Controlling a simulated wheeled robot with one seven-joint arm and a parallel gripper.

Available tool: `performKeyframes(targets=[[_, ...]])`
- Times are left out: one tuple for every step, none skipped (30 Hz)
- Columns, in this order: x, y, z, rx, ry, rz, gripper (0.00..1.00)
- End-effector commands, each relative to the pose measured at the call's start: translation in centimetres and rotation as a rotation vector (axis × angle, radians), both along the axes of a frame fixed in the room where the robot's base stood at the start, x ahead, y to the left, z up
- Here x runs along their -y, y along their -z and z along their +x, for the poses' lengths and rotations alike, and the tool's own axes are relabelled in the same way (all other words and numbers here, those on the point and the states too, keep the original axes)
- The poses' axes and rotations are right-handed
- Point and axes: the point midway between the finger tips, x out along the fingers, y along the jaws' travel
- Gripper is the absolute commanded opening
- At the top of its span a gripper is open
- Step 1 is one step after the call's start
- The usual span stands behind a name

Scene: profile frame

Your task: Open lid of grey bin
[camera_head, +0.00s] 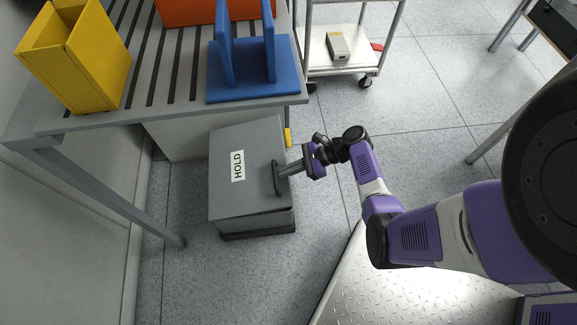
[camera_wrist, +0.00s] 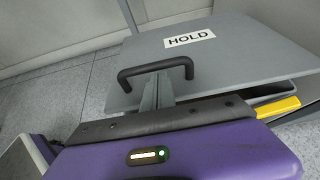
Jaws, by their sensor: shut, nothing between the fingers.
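The grey bin (camera_head: 268,222) stands on the floor, partly under the slatted bench. Its grey lid (camera_head: 252,148) carries a HOLD label and a dark bar handle (camera_head: 276,180). In the wrist view the lid (camera_wrist: 230,65) shows a narrow gap along its right edge, above the bin's rim. My gripper (camera_head: 283,171) is at the handle, reaching in from the right. In the wrist view my shut fingers (camera_wrist: 157,90) extend under the handle's bar (camera_wrist: 155,66). Nothing is between them. Whether they touch the bar is unclear.
The slatted bench (camera_head: 150,88) overhangs the bin's far side, with a yellow holder (camera_head: 82,60) and a blue stand (camera_head: 243,85) on it. A small yellow part (camera_head: 288,137) shows beside the bin. A metal cart (camera_head: 345,70) stands behind.

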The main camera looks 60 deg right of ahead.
Motion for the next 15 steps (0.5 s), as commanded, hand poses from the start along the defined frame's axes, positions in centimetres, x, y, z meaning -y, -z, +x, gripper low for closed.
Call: performKeyframes(targets=[[-0.2,-1.7,0.2,-0.014,-0.004,-0.011,0.0],[-0.3,-2.0,0.3,-0.023,-0.004,-0.018,0.0],[-0.4,-2.4,0.4,-0.034,-0.004,-0.028,0.0],[-0.5,-2.7,0.5,-0.044,-0.004,-0.036,0.0],[-0.6,-3.0,0.6,-0.053,-0.005,-0.042,0.0],[-0.7,-3.4,0.8,-0.065,-0.003,-0.052,0.0],[-0.8,-3.7,0.9,-0.075,-0.004,-0.059,0.0],[-0.9,-4.0,1.0,-0.084,-0.004,-0.067,0.0],[-1.0,-4.4,1.2,-0.095,-0.005,-0.077,0.0],[-1.1,-4.7,1.3,-0.105,-0.005,-0.084,0.0],[-1.2,-5.0,1.4,-0.115,-0.004,-0.091,0.0],[-1.3,-5.4,1.6,-0.127,-0.005,-0.1,0.0],[-1.4,-5.7,1.7,-0.136,-0.005,-0.108,0.0],[-1.5,-6.0,1.9,-0.146,-0.005,-0.116,0.0],[-1.7,-6.4,2.1,-0.158,-0.006,-0.125,0.0]])
